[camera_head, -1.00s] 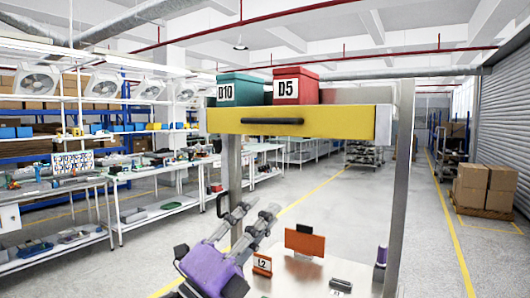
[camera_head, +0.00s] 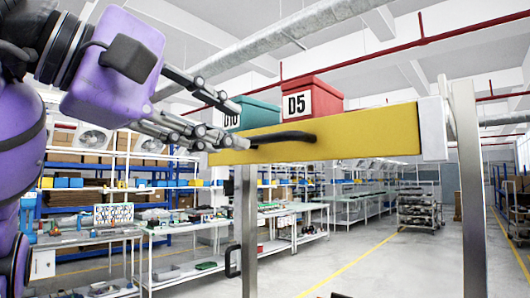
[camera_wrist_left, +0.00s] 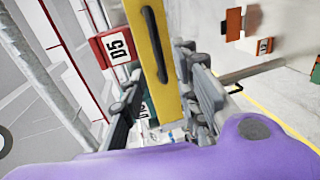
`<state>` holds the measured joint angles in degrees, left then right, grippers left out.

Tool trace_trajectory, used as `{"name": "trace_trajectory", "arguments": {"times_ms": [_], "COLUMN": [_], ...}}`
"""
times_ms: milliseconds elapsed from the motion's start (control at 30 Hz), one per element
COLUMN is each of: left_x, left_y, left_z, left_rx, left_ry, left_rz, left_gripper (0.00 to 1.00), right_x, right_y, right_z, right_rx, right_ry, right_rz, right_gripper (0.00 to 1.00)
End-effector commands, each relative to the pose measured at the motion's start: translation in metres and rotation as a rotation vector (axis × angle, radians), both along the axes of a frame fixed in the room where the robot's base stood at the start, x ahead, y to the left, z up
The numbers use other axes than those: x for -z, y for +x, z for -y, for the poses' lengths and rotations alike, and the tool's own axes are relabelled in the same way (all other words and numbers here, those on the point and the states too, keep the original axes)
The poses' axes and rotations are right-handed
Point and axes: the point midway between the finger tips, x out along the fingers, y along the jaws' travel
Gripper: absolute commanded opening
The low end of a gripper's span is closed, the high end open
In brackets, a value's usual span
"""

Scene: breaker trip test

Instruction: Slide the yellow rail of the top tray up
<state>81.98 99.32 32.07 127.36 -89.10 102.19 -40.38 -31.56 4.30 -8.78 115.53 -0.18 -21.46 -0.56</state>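The yellow rail (camera_head: 340,147) is the front of the top tray, high on a metal frame, with a dark curved handle (camera_head: 283,137) on it. My left gripper (camera_head: 232,124) reaches in from the left at the rail's left end. Its fingers are apart, and in the left wrist view the rail (camera_wrist_left: 158,75) runs between them, with the handle (camera_wrist_left: 153,40) facing the camera. I cannot tell whether either finger touches the rail. The right gripper is not in view.
A red D5 bin (camera_head: 312,98) and a teal bin (camera_head: 258,113) sit on the tray behind the rail, the teal one partly hidden by my fingers. A metal post (camera_head: 470,190) stands at the right. Shelving and benches are farther back.

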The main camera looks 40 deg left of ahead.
Motion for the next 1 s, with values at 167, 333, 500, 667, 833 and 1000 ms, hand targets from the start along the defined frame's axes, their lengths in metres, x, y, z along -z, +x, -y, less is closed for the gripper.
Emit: {"name": "trace_trajectory", "arguments": {"times_ms": [167,333,500,667,833,1000], "left_x": [0.004,0.009,0.013,0.015,0.015,0.015], "left_y": [0.021,0.048,0.066,0.072,0.072,0.072], "left_z": [0.0,0.003,0.004,0.005,0.005,0.005], "left_rx": [-0.006,-0.004,-0.004,-0.005,-0.004,-0.004], "left_ry": [0.001,0.002,0.001,0.002,0.002,0.001], "left_rz": [-0.001,-0.001,-0.001,0.0,0.0,0.0], "left_gripper": [0.29,0.29,0.29,0.29,0.29,0.1], "right_x": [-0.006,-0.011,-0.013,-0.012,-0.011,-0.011], "right_y": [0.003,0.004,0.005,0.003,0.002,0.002], "right_z": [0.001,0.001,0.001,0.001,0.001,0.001], "right_rx": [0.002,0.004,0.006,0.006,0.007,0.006], "right_ry": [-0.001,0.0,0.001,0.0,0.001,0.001], "right_rz": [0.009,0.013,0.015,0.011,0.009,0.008], "right_gripper": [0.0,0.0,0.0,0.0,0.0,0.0]}}
